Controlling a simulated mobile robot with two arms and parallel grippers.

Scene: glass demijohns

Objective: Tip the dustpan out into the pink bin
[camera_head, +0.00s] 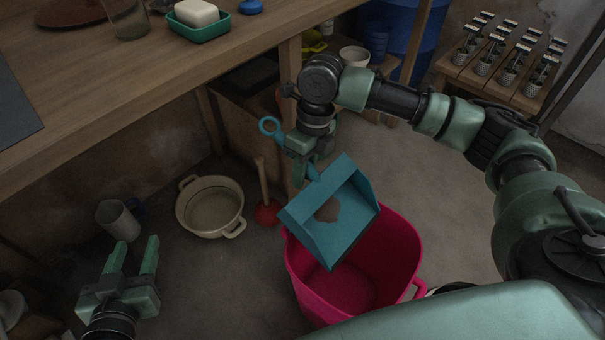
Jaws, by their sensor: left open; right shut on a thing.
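The blue dustpan (350,235) is held over the pink bin (312,290), above its back left part. A brown patch of dirt (327,210) lies on the pan. The pan looks tilted, with its near end lower. My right gripper (306,172) is shut on the dustpan's handle, whose looped end (270,126) sticks out to the left. The visible floor of the bin looks empty; the pan hides part of its inside. My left gripper (135,262) is open and empty at the lower left, well apart from the bin.
A beige two-handled basin (211,222) and a red plunger (267,212) stand on the floor left of the bin. A grey mug (118,220) is near my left gripper. The wooden worktop (100,110) overhangs at upper left.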

